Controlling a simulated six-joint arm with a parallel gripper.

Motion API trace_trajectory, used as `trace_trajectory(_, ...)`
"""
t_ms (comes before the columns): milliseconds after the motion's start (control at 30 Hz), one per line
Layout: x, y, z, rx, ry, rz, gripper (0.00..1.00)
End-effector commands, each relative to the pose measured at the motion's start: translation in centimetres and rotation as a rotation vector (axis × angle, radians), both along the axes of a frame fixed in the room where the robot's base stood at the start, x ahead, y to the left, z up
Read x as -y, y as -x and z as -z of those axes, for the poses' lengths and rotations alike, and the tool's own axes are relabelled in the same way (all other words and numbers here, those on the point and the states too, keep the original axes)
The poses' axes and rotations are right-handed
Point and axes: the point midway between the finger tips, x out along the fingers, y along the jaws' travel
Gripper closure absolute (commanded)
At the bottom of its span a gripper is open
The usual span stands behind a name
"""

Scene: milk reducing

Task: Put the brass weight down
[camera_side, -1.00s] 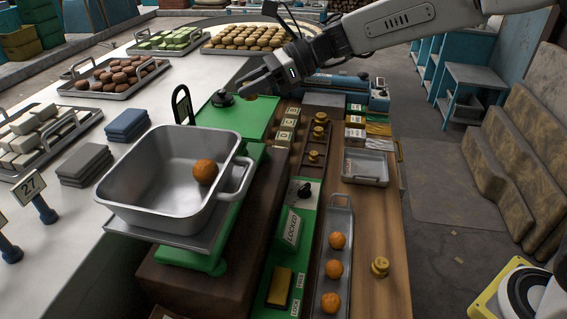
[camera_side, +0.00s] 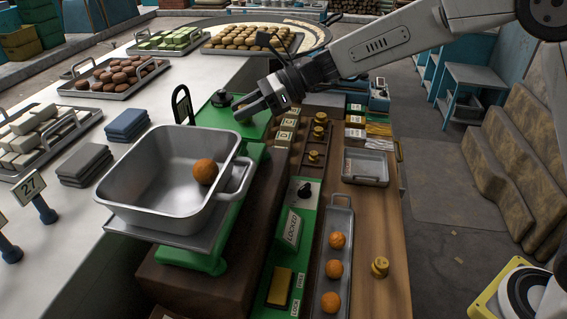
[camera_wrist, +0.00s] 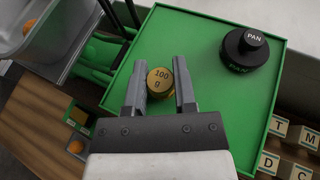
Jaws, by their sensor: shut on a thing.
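My gripper (camera_wrist: 161,90) is shut on a brass weight (camera_wrist: 160,80) marked "100 g", with a finger on each side of it. In the side view, my gripper (camera_side: 241,115) is low over the green plate (camera_side: 203,117) of the scale, near its right part. The green plate also shows in the wrist view (camera_wrist: 205,105), under the weight. Whether the weight touches the plate, I cannot tell. A black knobbed disc marked "PAN" (camera_wrist: 248,50) sits on the same plate, apart from the weight; in the side view it is just behind my gripper (camera_side: 221,98).
A grey metal pan (camera_side: 140,200) holding one orange ball (camera_side: 205,171) stands on the scale's near side. Other brass weights stand in a wooden rack (camera_side: 304,180), and one (camera_side: 380,266) stands on the bench. A tray (camera_side: 341,203) holds several orange balls.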

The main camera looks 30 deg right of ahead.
Motion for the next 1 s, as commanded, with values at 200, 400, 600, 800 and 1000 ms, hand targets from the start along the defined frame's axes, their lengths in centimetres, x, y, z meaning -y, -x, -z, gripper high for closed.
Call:
trace_trajectory(200, 0.01, -0.01, 0.01, 0.0, 0.0, 0.0, 1.0)
trace_trajectory(400, 0.01, 0.0, 0.29, -0.001, 0.0, 0.0, 0.44)
trace_trajectory(600, 0.01, 0.0, 0.27, 0.0, 0.0, 0.0, 0.31)
trace_trajectory(800, 0.01, 0.0, 0.17, 0.0, 0.0, 0.0, 0.31)
trace_trajectory(1000, 0.67, 0.15, -0.34, 0.001, 0.001, 0.001, 0.31)
